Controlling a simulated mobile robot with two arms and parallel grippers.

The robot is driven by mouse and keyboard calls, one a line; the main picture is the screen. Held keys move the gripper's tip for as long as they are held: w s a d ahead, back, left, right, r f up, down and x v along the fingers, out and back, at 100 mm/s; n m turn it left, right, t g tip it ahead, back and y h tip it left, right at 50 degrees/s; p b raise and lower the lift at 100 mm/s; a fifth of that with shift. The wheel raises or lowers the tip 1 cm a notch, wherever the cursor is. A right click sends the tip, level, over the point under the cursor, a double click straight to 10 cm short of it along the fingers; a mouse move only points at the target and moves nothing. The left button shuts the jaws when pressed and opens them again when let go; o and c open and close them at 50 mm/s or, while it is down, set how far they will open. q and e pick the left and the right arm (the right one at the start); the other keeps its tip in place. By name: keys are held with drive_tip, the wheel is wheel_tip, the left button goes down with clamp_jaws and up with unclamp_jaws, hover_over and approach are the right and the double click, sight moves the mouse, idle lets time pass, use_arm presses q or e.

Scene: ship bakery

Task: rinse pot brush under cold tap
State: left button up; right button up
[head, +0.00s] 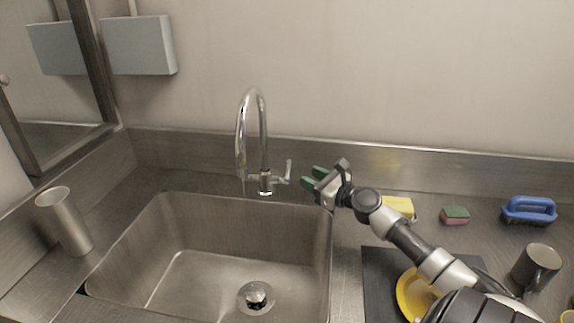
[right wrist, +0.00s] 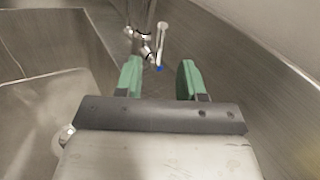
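The chrome gooseneck tap (head: 262,150) stands behind the sink (head: 209,199), with a lever on its right side. In the right wrist view the tap lever (right wrist: 162,40) stands ahead, with a blue mark near its lower end. No water stream shows. My right gripper (head: 309,177) has green fingers and is just right of the lever, apart from it. In the wrist view this gripper (right wrist: 160,78) is open and empty. A blue-handled brush (head: 529,209), perhaps the pot brush, lies at the far right of the counter. My left gripper is out of view.
A metal cup (head: 64,222) stands left of the sink. A yellow sponge or cloth (head: 399,206) and a green-red sponge (head: 455,215) lie along the back. A dark mug (head: 536,267) and a yellow plate (head: 408,292) are at right. The sink holds only its drain (head: 256,297).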

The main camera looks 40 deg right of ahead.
hover_over(284, 178)
drive_tip(key=shift+f, duration=0.1)
idle(0.4)
clamp_jaws()
